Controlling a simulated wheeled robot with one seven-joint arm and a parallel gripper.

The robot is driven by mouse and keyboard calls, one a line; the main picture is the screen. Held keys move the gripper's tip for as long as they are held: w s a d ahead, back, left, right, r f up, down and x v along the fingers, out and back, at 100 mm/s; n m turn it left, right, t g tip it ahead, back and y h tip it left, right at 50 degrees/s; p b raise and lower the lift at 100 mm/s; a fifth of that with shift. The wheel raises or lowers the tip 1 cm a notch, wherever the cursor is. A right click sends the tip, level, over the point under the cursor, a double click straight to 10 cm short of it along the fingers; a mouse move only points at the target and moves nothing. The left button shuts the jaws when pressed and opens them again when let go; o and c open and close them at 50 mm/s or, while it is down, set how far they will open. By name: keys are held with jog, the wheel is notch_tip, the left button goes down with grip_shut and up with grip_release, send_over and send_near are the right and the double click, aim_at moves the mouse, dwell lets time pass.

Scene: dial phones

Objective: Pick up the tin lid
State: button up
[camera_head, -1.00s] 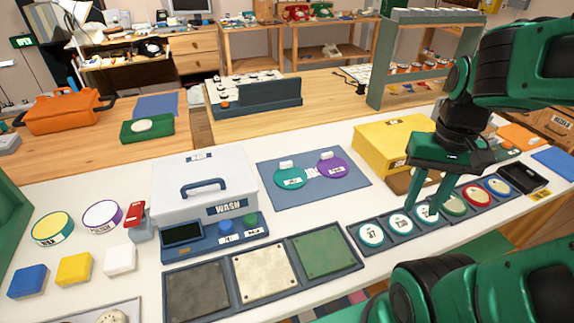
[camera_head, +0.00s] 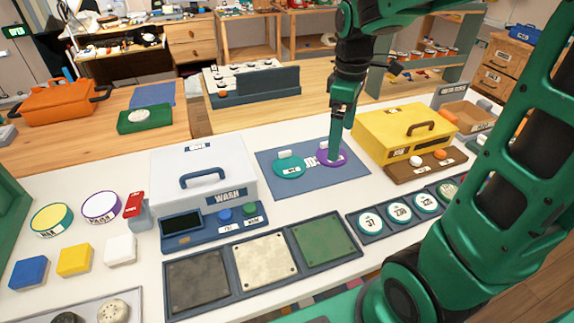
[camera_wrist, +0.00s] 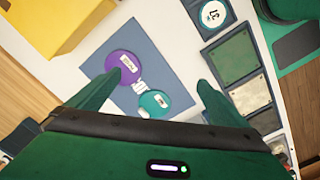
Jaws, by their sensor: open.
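Two round lid-like discs with white tabs lie flat on a blue mat (camera_head: 315,182): a teal disc (camera_head: 289,168) and, to its right, a purple disc (camera_head: 322,160). I cannot tell which one the task means. My gripper (camera_head: 336,150) points down over the purple disc and hides part of it. In the wrist view my gripper (camera_wrist: 158,80) is open and empty, with its fingers wide apart. There the purple disc (camera_wrist: 125,68) lies near the left fingertip and the teal disc (camera_wrist: 154,104) lies between the fingers. I cannot tell the height above the mat.
A yellow box (camera_head: 400,135) stands right of the mat and a white wash box (camera_head: 200,180) left of it. A row of round labelled discs (camera_head: 399,212) lies in front right.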

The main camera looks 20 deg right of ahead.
jog(key=w+a+f+n, duration=0.3)
jog(key=w+a+n, duration=0.5)
jog(key=w+a, duration=0.15)
send_over(289, 165)
jog(key=shift+n, duration=0.3)
notch_tip(289, 165, down, 4)
jog(key=shift+s, duration=0.1)
jog(key=shift+f, duration=3.05)
jog(key=shift+w, duration=0.2)
jog(key=c, duration=1.1)
